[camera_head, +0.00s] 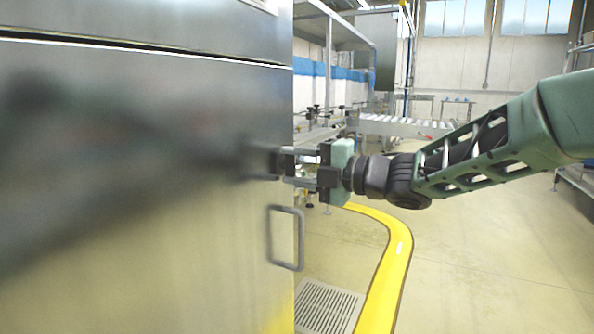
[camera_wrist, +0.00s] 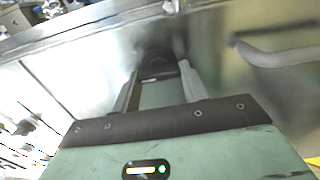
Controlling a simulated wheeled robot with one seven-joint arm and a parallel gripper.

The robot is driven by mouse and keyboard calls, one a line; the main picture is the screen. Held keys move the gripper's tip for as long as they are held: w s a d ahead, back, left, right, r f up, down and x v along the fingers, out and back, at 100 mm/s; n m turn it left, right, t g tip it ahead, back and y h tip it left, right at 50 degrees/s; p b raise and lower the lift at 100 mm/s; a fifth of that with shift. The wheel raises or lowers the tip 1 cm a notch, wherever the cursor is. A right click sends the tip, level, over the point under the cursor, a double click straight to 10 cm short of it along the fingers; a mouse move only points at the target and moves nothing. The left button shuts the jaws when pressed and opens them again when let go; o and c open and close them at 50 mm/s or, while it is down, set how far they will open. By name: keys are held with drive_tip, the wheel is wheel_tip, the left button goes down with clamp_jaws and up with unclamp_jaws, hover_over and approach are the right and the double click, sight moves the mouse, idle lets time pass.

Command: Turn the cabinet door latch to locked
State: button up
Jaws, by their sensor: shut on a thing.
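The cabinet door (camera_head: 130,180) is a large brushed-metal panel filling the left of the head view. Its dark latch (camera_head: 264,161) is near the door's right edge. My gripper (camera_head: 283,165) reaches in from the right and is shut on the latch. In the wrist view the dark latch (camera_wrist: 155,62) sits between the two fingertips. The fingers partly hide it, so its turn angle cannot be told. A metal pull handle (camera_head: 300,238) is on the door below the latch; it also shows at the right of the wrist view (camera_wrist: 275,57).
A yellow floor stripe (camera_head: 392,260) and a floor grate (camera_head: 325,306) lie right of the cabinet. A roller conveyor (camera_head: 405,126) stands behind. The floor at the right (camera_head: 490,260) is clear. The handle is close below my gripper.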

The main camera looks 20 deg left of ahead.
idle(0.3)
drive_tip(key=o, duration=1)
drive_tip(key=shift+d, duration=0.1)
drive_tip(key=d+p, duration=0.1)
drive_tip(key=d, duration=0.4)
drive_tip(key=s+d+p, duration=0.1)
drive_tip(key=d, duration=0.5)
drive_tip(key=d+p, duration=0.1)
drive_tip(key=d, duration=0.5)
drive_tip(key=shift+s+d+p, duration=0.1)
drive_tip(key=shift+s+p, duration=0.1)
drive_tip(key=shift+p, duration=0.2)
